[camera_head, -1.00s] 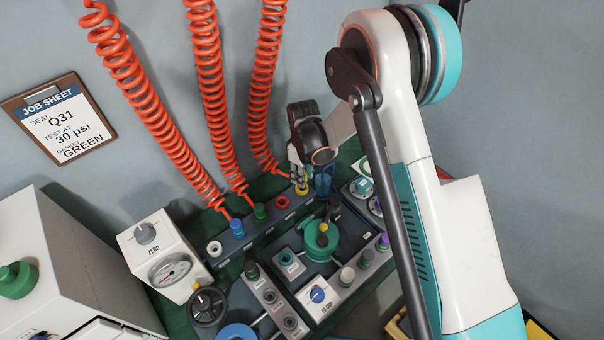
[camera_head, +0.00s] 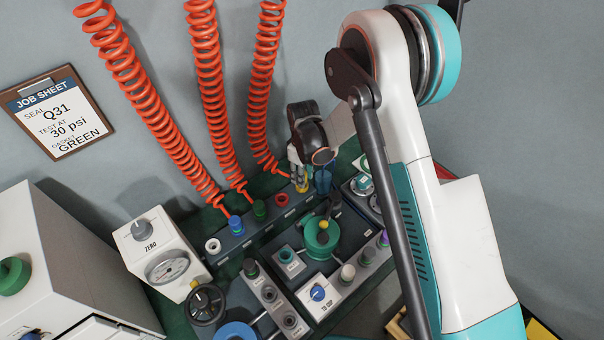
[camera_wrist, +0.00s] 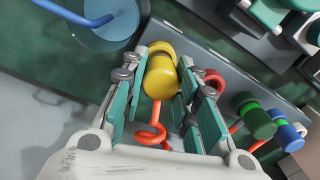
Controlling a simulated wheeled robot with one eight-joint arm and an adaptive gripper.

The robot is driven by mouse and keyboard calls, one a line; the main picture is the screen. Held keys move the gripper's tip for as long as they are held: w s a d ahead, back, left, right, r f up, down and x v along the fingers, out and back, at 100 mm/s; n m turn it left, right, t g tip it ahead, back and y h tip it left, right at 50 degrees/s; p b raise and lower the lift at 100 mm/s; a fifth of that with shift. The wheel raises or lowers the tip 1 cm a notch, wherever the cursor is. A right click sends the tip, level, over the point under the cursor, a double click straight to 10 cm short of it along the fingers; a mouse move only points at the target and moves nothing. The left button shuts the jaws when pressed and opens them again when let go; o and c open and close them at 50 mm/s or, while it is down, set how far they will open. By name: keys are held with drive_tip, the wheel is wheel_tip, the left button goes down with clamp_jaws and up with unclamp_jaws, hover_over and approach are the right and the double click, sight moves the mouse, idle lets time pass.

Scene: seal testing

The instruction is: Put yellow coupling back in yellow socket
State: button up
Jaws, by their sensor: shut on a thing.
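My gripper (camera_wrist: 160,88) is shut on the yellow coupling (camera_wrist: 161,80), with teal finger pads on both sides of it. An orange hose runs from the coupling back toward my wrist. The yellow socket (camera_wrist: 162,46) shows as a ring just beyond the coupling, on the grey socket rail. The coupling overlaps the ring, and I cannot tell whether it is seated or just short of it. In the head view my gripper (camera_head: 299,178) is at the right end of the rail. Yellow (camera_head: 303,188) shows below the fingers, mostly hidden.
Along the rail are an empty red socket (camera_head: 282,200), green coupling (camera_head: 260,209), blue coupling (camera_head: 236,224) and empty white socket (camera_head: 213,246). A blue cup-like object (camera_head: 322,180) stands close right of my gripper. The test panel with its green disc (camera_head: 321,238) lies in front.

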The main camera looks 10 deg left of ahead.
drive_tip(key=shift+f, duration=0.35)
drive_tip(key=o, duration=1.2)
drive_tip(key=shift+r, duration=0.15)
wheel_tip(320, 180, up, 12)
drive_tip(key=shift+w+f, duration=0.1)
